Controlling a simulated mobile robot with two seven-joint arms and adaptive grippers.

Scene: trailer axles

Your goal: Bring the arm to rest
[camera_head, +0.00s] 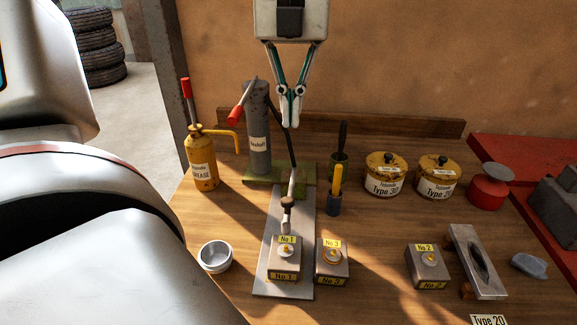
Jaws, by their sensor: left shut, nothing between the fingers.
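My left gripper (290,122) hangs at the top middle, pointing down, with its fingertips together and nothing between them. A block marked No 1 (284,261) sits on the plate's near part, below a pale fitting (286,218). My right gripper is not in view.
Bare wood shows right of block No 3.

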